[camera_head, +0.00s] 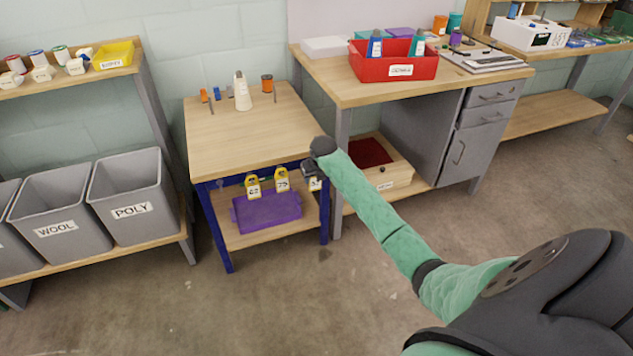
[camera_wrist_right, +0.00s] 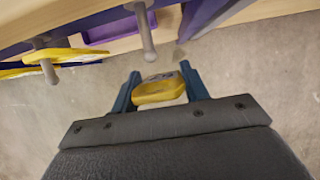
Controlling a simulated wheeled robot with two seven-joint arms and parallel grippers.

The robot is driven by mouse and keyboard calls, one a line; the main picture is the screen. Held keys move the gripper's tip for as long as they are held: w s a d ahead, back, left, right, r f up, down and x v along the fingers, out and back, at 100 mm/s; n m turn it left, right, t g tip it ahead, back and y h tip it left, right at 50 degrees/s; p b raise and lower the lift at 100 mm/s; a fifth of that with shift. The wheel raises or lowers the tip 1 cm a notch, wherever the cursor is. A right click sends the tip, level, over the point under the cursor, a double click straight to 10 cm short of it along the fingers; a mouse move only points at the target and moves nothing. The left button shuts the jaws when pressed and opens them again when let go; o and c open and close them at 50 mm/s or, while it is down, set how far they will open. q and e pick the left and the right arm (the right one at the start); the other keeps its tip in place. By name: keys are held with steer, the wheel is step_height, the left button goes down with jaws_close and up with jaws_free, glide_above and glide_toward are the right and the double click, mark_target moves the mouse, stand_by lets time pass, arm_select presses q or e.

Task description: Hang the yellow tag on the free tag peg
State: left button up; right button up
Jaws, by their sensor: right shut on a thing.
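My right gripper (camera_head: 312,170) is at the right end of the table's blue front rail. It is shut on a yellow tag (camera_head: 315,184), which is partly hidden in the head view. In the right wrist view the tag (camera_wrist_right: 160,92) sits between the two fingers of the gripper (camera_wrist_right: 159,73). Two other yellow tags, a left one (camera_head: 253,187) and a middle one (camera_head: 282,179), hang on the front rail.
The wooden table (camera_head: 250,135) carries a white cone (camera_head: 242,92) and small spools at its back. A purple bin (camera_head: 267,212) stands on its lower shelf. A bench with a red bin (camera_head: 395,68) is to the right. Grey bins (camera_head: 130,195) stand left. The floor in front is clear.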

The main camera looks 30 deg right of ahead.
steer(key=shift+w+d+f+b, duration=0.25)
steer(key=shift+w+b, duration=0.3)
steer(key=shift+w, duration=0.35)
steer(key=shift+w+d+f+b, duration=0.2)
steer(key=shift+w+b, duration=0.4)
steer(key=shift+w, duration=0.3)
steer(key=shift+w+d+f+b, duration=0.15)
steer(key=shift+w+f+b, duration=0.1)
steer(key=shift+w+b, duration=0.5)
steer(key=shift+w, duration=0.2)
steer(key=o, duration=1)
steer(key=shift+o, duration=0.2)
